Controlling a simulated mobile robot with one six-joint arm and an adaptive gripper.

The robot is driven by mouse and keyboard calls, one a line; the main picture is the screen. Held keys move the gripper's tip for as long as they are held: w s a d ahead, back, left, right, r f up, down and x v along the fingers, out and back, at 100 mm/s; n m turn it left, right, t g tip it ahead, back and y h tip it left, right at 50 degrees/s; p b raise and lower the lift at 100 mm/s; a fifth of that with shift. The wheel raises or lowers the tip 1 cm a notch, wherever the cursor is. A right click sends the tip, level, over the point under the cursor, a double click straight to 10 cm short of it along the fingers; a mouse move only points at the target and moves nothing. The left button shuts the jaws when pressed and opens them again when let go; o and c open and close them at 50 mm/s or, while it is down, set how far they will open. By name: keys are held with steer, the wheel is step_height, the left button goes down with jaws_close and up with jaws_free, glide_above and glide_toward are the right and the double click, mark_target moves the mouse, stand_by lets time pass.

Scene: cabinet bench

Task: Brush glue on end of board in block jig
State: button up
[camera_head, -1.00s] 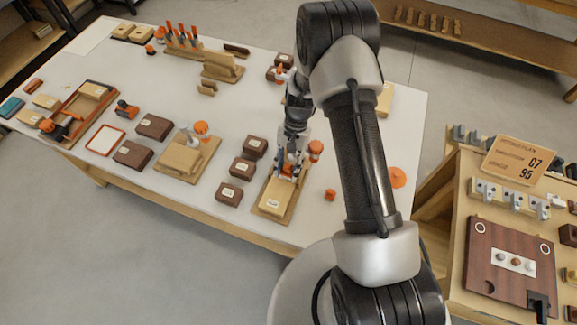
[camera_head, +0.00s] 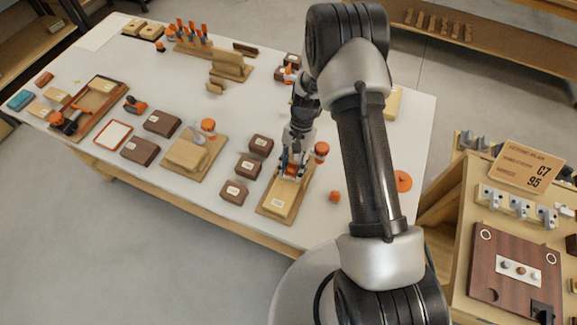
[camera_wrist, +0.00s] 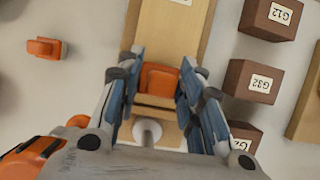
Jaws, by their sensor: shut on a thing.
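A pale board (camera_head: 285,196) with a white label lies in a wooden jig (camera_head: 262,206) at the table's front edge. In the wrist view the board (camera_wrist: 165,30) runs away from my gripper toward the top. My gripper (camera_head: 292,164) is low over the board's far end, pointing down. In the wrist view its blue-padded fingers (camera_wrist: 157,85) are on either side of an orange piece (camera_wrist: 160,78) and shut on it. A pale round part (camera_wrist: 147,131) shows below it. I cannot make out brush bristles or glue; the board's near end is partly hidden by my gripper.
Dark labelled blocks (camera_head: 248,167) stand just left of the jig. An orange-topped item (camera_head: 321,150) stands close to its right, with a small orange piece (camera_head: 335,196) nearby. A second jig (camera_head: 183,158) is farther left.

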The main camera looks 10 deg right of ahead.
mark_target(295, 169)
steer(key=shift+s+d+f, duration=0.15)
steer(key=shift+s+d, duration=0.2)
steer(key=shift+d, duration=0.1)
steer(key=shift+s+d+r+p, duration=0.15)
steer(key=shift+r+p, duration=0.25)
steer(key=shift+r, duration=0.2)
steer(key=shift+s+d+r+p, duration=0.1)
steer(key=shift+r+p, duration=0.25)
steer(key=shift+r, duration=0.6)
steer(key=shift+w+a+r+p, duration=0.15)
steer(key=shift+w+r+p, duration=0.1)
steer(key=shift+r+p, duration=1)
steer(key=shift+r, duration=0.35)
steer(key=shift+f, duration=0.1)
